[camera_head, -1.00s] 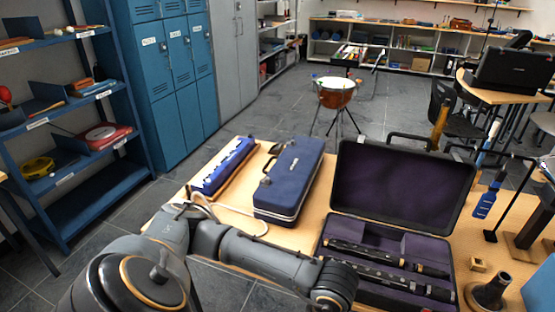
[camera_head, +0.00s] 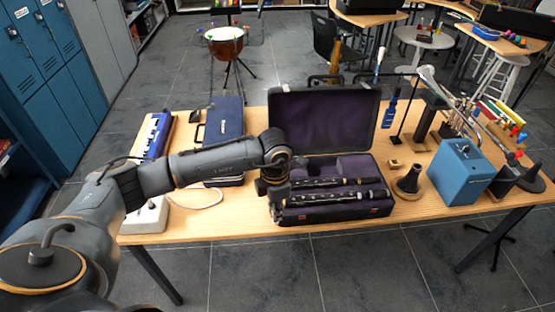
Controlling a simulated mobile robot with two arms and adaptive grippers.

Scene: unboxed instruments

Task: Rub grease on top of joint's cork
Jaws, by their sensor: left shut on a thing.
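An open instrument case (camera_head: 352,212) with a dark purple lining stands on the table, its lid (camera_head: 322,117) raised. Black joints with silver keys (camera_head: 340,198) lie in its lower part; their cork ends cannot be made out. My left gripper (camera_head: 277,208) points down at the case's left front corner, over the left ends of the joints. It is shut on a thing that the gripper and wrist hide. I cannot pick out the grease. My right gripper is not in view.
On the wooden table (camera_head: 250,222), a dark blue case (camera_head: 222,135) and a blue keyboard-like instrument (camera_head: 157,137) lie left. The front edge is mostly clear.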

